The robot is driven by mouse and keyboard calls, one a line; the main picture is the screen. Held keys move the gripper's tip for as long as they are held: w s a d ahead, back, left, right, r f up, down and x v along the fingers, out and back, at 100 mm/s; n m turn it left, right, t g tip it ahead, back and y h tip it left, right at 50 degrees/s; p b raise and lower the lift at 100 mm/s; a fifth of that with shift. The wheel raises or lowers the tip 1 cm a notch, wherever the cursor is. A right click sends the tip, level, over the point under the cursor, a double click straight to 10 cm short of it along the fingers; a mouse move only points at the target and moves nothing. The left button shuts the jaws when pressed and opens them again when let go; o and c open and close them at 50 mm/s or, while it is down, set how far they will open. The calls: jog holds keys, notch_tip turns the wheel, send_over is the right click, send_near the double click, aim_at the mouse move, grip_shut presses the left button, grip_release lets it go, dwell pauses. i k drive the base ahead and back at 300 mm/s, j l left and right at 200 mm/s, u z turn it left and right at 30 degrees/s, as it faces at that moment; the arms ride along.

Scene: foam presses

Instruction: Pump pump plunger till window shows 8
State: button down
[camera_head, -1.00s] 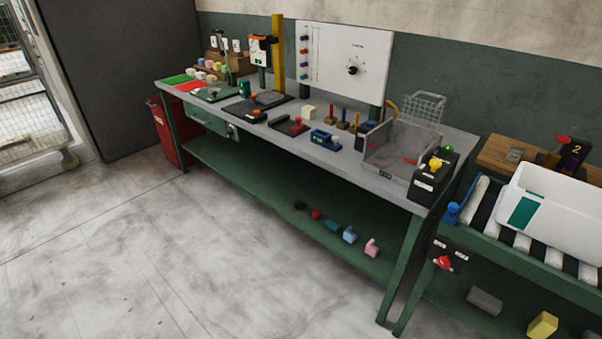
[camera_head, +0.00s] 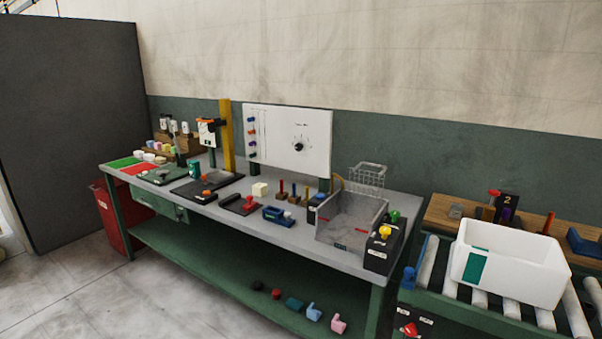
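A dark panel (camera_head: 508,203) with a light digit that reads 2 stands on the wooden board at the right. A red-topped part (camera_head: 494,193) stands just left of the panel and looks like the pump plunger, though it is small here. Its lower part is partly hidden by the white bin in front. My gripper is not in view.
A white bin (camera_head: 510,262) with a green patch sits on the roller conveyor (camera_head: 430,262) before the wooden board (camera_head: 450,212). A long workbench (camera_head: 345,262) at left carries a grey crate (camera_head: 350,222), a black box with yellow and green knobs (camera_head: 383,245), and a white dial board (camera_head: 290,140). Floor at lower left is clear.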

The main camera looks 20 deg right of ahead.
aim_at(493, 193)
jog(key=z, duration=1.3)
jog(key=k+l+u, duration=0.3)
